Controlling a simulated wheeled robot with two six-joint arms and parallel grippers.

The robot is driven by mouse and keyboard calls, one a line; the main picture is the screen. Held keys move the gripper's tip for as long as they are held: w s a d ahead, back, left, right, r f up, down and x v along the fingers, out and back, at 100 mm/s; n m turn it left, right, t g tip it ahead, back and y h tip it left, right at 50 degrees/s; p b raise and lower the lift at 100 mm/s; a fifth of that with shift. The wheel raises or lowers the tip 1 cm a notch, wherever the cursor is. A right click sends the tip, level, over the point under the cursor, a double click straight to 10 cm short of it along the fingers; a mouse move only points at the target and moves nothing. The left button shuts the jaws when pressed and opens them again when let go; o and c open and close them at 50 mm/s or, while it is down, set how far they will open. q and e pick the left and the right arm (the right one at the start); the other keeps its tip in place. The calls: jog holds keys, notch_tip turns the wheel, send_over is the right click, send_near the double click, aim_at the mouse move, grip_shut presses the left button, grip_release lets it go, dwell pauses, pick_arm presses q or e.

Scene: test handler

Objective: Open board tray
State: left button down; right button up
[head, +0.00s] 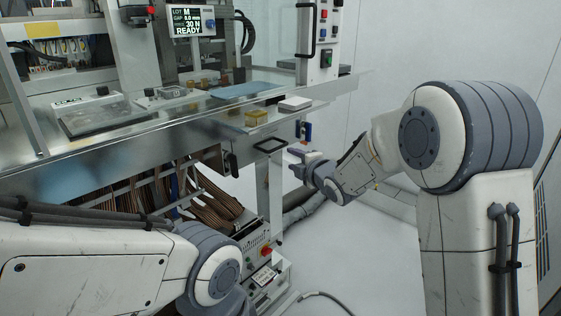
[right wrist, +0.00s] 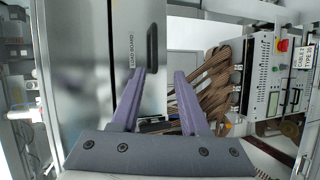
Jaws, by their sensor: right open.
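The board tray front (right wrist: 128,85) is a steel panel with a "LOAD BOARD" label in the right wrist view. Its black bar handle (right wrist: 152,48) stands at the panel's right side there; the same handle (head: 270,144) shows on the bench front in the head view. I see no clear gap around the tray front. My right gripper (right wrist: 160,73) is open and empty, its two purple fingers pointing toward the handle end but apart from it. In the head view the right gripper (head: 297,153) is just right of the handle. My left gripper is out of view.
A yellow block (head: 256,118) and a white-topped box (head: 294,103) sit on the bench top (head: 205,115). Brown cable bundles (head: 215,200) hang below. A control box with a red button (head: 266,252) stands low down. The floor right of the bench is mostly clear.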

aim_at(279, 148)
jog(key=shift+n+t+y, duration=0.3)
jog(key=shift+n, duration=0.2)
jog(key=x, duration=0.3)
jog(key=p+x, duration=0.1)
jog(key=x, duration=0.7)
jog(key=shift+w+d+p, duration=0.25)
jog(key=shift+d+p, duration=0.1)
jog(key=shift+d, duration=0.05)
jog(key=shift+r, duration=0.1)
grip_shut()
dwell(0.3)
